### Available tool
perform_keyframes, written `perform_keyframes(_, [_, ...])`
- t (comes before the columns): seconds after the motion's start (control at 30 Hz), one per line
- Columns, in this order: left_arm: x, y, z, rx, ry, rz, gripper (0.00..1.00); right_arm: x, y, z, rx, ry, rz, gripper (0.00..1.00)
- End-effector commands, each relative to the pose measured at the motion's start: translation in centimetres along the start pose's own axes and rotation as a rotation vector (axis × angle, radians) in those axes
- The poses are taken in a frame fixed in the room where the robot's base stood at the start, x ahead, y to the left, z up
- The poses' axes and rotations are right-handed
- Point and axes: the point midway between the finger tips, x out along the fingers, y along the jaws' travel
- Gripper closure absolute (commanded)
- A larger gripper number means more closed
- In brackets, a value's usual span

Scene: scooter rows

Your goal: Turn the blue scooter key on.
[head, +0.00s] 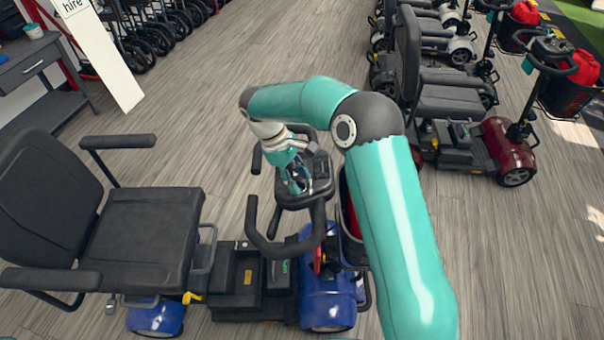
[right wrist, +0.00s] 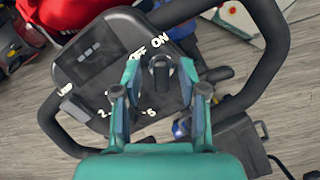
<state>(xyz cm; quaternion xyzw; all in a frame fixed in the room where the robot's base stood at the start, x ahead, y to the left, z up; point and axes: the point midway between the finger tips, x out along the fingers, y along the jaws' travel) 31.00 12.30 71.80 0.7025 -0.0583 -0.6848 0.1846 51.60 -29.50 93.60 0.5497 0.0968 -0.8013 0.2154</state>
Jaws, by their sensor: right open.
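The blue scooter (head: 318,285) stands in front of me, its seat to the left and its steering column to the right. Its dark control panel (right wrist: 85,75) fills much of the right wrist view, with OFF and ON printed in white. The black key (right wrist: 160,72) sits upright in the panel beside these words; I cannot tell its exact setting. My right gripper (right wrist: 161,95) is open over the panel, with one finger on each side of the key and no clear contact. In the head view my right gripper (head: 299,184) partly covers the panel. My left gripper is not in view.
The black handlebar loop (right wrist: 265,75) curves around the panel close to my right gripper. A red scooter (head: 500,145) stands at the right, with more scooters behind it. A grey desk (head: 35,70) and a white sign (head: 100,50) are at the left. Open floor lies between.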

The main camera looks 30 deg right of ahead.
Motion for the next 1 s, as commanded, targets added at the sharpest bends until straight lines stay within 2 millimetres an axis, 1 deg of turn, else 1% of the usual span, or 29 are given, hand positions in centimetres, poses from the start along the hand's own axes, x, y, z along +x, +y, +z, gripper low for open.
perform_keyframes(0.17, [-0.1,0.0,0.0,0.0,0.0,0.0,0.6,-0.6,0.0,0.0,0.0,0.0,0.0,0.58])
perform_keyframes(0.27, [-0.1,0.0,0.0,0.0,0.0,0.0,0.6,-1.7,0.0,-0.1,0.0,0.001,0.001,0.58])
perform_keyframes(0.37, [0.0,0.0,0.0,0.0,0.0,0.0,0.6,-3.4,0.0,-0.1,0.0,0.002,0.002,0.58])
perform_keyframes(0.53, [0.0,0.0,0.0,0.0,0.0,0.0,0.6,-7.0,0.0,-0.2,0.0,0.004,0.001,0.58])
perform_keyframes(0.7, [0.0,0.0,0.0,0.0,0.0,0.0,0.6,-9.8,0.0,-0.2,0.0,0.004,0.0,0.58])
perform_keyframes(0.83, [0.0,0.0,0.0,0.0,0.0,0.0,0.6,-11.0,0.1,-0.2,0.0,0.002,0.001,0.58])
perform_keyframes(1.0, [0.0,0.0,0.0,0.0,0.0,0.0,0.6,-11.8,0.1,-0.2,0.0,0.001,0.0,0.58])
